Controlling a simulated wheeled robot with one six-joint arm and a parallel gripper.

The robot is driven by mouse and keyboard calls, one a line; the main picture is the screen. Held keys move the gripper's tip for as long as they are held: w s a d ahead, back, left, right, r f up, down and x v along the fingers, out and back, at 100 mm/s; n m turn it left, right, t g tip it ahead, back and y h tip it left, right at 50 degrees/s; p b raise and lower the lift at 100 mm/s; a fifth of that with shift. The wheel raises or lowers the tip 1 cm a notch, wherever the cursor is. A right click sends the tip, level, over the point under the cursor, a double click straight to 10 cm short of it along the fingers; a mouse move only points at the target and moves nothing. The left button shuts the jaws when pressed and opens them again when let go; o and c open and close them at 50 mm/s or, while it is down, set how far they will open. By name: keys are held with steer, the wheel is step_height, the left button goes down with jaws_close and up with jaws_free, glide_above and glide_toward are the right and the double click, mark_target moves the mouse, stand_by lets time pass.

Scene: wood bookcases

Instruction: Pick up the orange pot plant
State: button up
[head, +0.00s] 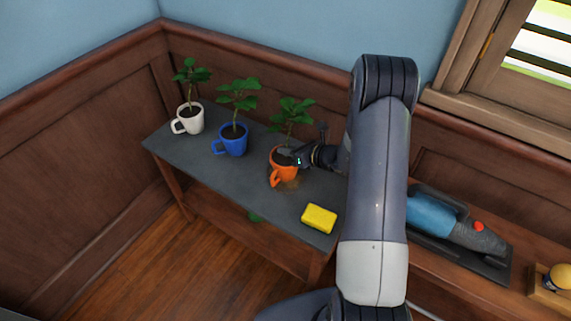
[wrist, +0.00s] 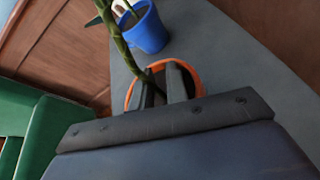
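The orange pot (head: 284,172) is a mug-like pot with a handle and a green leafy plant (head: 291,112). It stands upright on the dark grey tabletop. My gripper (head: 291,158) reaches in from the right, at the pot's rim. In the wrist view my two dark fingers (wrist: 166,83) lie over the mouth of the orange pot (wrist: 192,68), with a small space between them. The green stem (wrist: 118,42) runs down to the left finger, and its base is partly hidden. I cannot tell whether the fingers press on anything.
The blue pot plant (head: 232,140) stands left of the orange one, and the white pot plant (head: 190,118) is farther left. A yellow sponge-like block (head: 319,218) lies on the grey tabletop (head: 245,180) in front. A blue-and-grey handheld device (head: 455,226) sits right of my arm.

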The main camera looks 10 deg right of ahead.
steer(key=shift+c, duration=0.4)
jaws_close()
stand_by(0.9)
